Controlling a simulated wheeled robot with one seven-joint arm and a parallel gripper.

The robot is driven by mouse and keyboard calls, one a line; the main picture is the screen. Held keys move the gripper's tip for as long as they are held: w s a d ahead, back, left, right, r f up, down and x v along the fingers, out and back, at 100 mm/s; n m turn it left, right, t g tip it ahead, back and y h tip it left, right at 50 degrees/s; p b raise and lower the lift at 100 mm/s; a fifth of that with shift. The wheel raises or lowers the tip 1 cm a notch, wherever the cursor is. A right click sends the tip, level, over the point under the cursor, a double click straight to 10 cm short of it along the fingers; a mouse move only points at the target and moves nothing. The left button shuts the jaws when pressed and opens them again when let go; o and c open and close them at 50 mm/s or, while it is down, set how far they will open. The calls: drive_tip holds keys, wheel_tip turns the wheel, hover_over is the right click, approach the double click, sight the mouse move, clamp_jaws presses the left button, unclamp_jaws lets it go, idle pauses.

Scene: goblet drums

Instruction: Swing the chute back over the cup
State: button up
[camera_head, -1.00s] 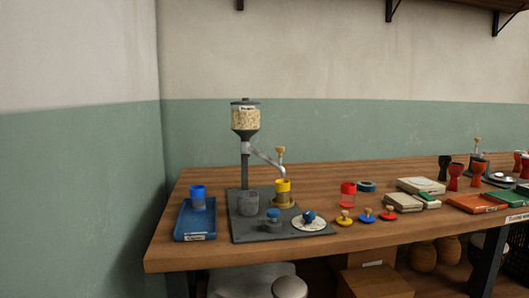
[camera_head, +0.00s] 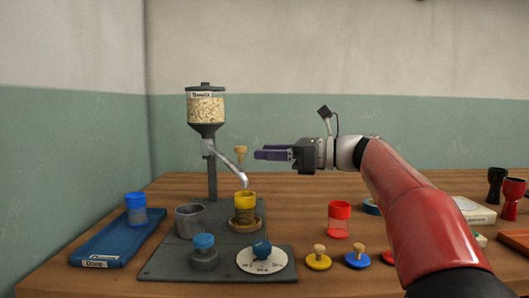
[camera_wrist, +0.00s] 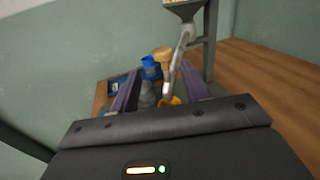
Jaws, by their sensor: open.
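The chute (camera_head: 228,167) is a silver tube slanting down right from the hopper (camera_head: 205,108); a wooden knob (camera_head: 240,150) stands near its lower end. That end is just above the yellow-rimmed cup (camera_head: 245,195), which stands on a brass base. A grey cup (camera_head: 190,220) stands to the left, away from the chute's mouth. My gripper (camera_head: 258,154) is open and empty, level with the knob and to its right. In the wrist view the chute (camera_wrist: 176,65) and knob (camera_wrist: 162,54) show between and beyond my fingers (camera_wrist: 158,82).
A blue tray (camera_head: 115,240) with a blue-topped cup (camera_head: 137,208) is at left. The dark base plate (camera_head: 170,262) carries a blue-topped weight (camera_head: 204,252) and a white dial (camera_head: 262,260). A red cup (camera_head: 339,218) and several knobbed discs stand right, below my arm.

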sight(241, 147)
drive_tip(key=x, duration=0.5)
drive_tip(key=r+x, duration=0.1)
drive_tip(key=x, duration=0.1)
drive_tip(key=shift+w+a, duration=0.2)
drive_tip(key=shift+w, duration=0.15)
drive_tip(key=shift+f, duration=0.1)
clamp_jaws()
